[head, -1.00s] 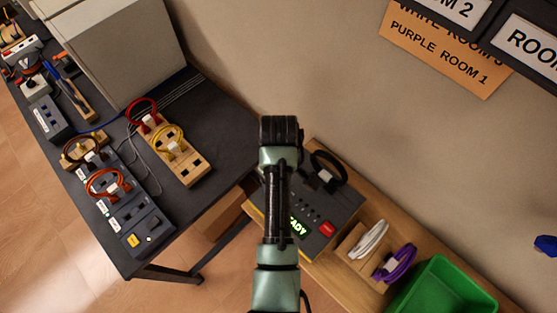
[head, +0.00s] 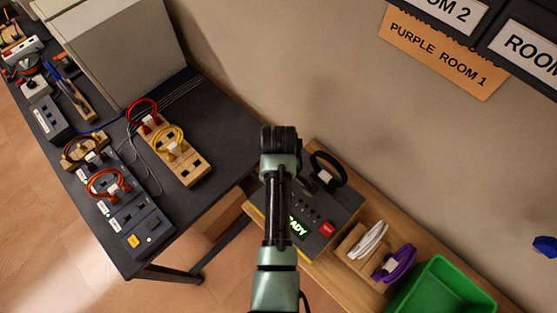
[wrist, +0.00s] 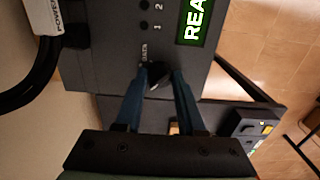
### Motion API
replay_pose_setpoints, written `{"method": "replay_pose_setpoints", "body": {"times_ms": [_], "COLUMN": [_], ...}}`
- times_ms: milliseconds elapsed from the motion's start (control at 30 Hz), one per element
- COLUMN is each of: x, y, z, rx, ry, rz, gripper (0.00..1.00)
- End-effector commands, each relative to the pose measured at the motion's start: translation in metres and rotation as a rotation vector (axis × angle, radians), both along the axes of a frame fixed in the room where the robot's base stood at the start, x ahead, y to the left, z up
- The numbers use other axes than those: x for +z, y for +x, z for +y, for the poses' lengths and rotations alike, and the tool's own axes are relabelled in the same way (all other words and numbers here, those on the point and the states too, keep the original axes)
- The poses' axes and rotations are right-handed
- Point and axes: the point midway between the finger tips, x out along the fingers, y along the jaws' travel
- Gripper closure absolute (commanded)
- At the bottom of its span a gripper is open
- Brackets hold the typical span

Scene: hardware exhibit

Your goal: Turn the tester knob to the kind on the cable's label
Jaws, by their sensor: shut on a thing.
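The dark grey tester (head: 345,207) stands on the wooden bench, its green screen (head: 298,227) partly hidden by my arm. In the wrist view, the tester's panel (wrist: 112,55) shows a lit screen (wrist: 194,22) beginning "REA". My gripper (wrist: 159,82) is shut on the small dark knob (wrist: 157,72), with a blue finger on each side. The word "DATA" is printed beside the knob; its pointer direction is hard to tell. A black cable (head: 343,166) is at the tester's back edge; its white label (wrist: 40,50) reads "POWER" in the wrist view.
A white cable (head: 370,240) and a purple cable (head: 402,262) sit in a wooden holder beside the tester. A green bin (head: 440,290) stands farther right. A dark table (head: 215,120) at left holds coloured cables and socket blocks. The wall rises behind the bench.

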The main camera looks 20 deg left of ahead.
Motion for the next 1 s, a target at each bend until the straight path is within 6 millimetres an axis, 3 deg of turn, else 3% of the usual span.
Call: {"method": "replay_pose_setpoints", "body": {"times_ms": [467, 1000], "x": [0.0019, 0.0025], "y": [-0.0002, 0.0004], "z": [0.001, 0.0011], "rx": [-0.089, -0.54], "ry": [0.0, 0.001], "rz": [0.001, -0.001], "gripper": [1.0, 1.0]}}
